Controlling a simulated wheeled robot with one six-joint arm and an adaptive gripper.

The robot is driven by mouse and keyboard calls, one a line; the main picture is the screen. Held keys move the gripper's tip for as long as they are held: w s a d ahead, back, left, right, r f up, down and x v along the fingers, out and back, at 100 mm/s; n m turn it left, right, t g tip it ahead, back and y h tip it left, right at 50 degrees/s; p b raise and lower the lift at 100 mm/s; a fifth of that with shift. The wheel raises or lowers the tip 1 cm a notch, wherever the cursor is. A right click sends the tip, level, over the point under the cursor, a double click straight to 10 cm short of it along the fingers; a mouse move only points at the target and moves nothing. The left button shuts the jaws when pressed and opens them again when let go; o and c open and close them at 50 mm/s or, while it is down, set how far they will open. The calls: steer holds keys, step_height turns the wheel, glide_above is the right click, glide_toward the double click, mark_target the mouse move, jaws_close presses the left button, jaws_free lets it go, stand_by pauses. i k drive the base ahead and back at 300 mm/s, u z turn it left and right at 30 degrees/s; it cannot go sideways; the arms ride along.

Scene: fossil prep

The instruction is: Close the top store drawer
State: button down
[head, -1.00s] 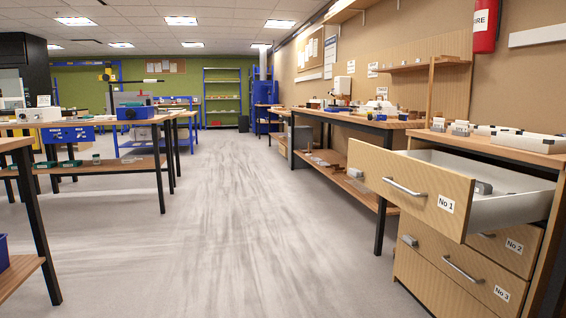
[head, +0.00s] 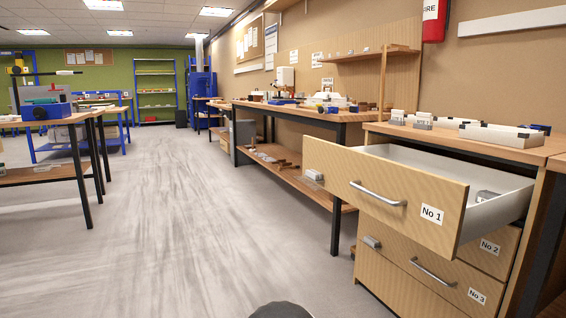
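The top store drawer (head: 395,196), labelled No 1, is pulled well out of the wooden cabinet at the right. Its front has a silver bar handle (head: 378,193). My gripper is not in view. A dark rounded shape shows at the bottom edge, and I cannot tell what it is.
White trays and blocks stand on the cabinet top (head: 462,142). A long workbench (head: 335,117) with a lower shelf runs along the right wall. Another table (head: 55,122) stands at the left. The grey floor (head: 190,230) between them is clear. A fire extinguisher (head: 435,20) hangs on the wall.

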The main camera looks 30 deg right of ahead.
mark_target(441, 213)
steer(key=z, duration=0.6)
steer(key=i, duration=1.05)
steer(key=z, duration=0.85)
